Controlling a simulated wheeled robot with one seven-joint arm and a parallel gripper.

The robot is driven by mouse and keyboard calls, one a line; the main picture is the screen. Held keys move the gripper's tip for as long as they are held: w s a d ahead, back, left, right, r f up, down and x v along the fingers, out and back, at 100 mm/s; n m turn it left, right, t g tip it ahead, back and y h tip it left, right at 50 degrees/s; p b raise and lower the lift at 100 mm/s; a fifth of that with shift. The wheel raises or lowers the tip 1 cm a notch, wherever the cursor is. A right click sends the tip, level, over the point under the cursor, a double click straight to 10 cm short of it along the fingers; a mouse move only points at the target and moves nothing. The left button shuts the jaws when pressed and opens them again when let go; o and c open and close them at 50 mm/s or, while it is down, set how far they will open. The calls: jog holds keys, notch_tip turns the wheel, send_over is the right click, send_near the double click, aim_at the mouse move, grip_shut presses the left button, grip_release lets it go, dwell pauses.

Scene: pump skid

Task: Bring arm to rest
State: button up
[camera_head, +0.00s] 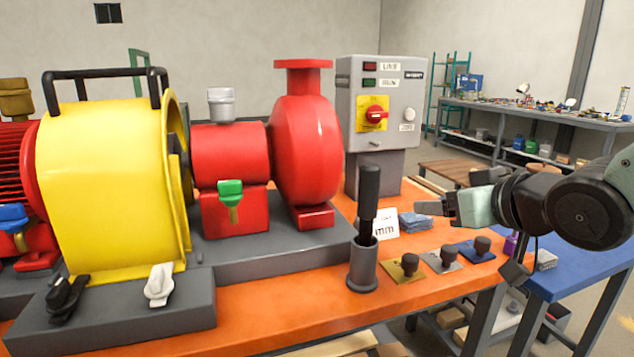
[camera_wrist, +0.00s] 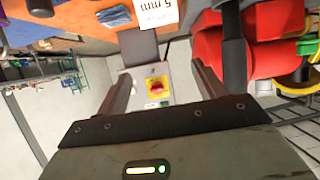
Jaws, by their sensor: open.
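My gripper (camera_head: 428,205) is at the right in the head view, held above the right part of the orange bench and pointing left. In the wrist view my gripper (camera_wrist: 164,84) has its two dark fingers spread apart with nothing between them. The grey control box (camera_wrist: 132,84) with its red knob on a yellow plate shows beyond the fingers, apart from them. My arm reaches in from the right edge of the head view.
A black-handled tool (camera_head: 368,195) stands upright in a grey holder (camera_head: 362,266) near my gripper. Several knobbed plates (camera_head: 403,272), a blue cloth stack (camera_head: 415,222) and a white card (camera_head: 385,224) lie close by. The red pump (camera_head: 306,150) and yellow guard (camera_head: 105,190) fill the left.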

jog(key=s+a+f+n+g+h, duration=0.25)
jog(key=s+f+g, duration=0.4)
jog(key=s, duration=0.55)
jog(key=s+a+f+n+g+h, duration=0.1)
jog(key=s+a+f+g, duration=0.45)
jog(key=s, duration=0.65)
notch_tip(320, 180, up, 13)
jog(key=d+p, duration=0.1)
jog(key=p, duration=1.3)
jog(key=shift+s+d, duration=0.25)
jog(key=shift+s, duration=0.05)
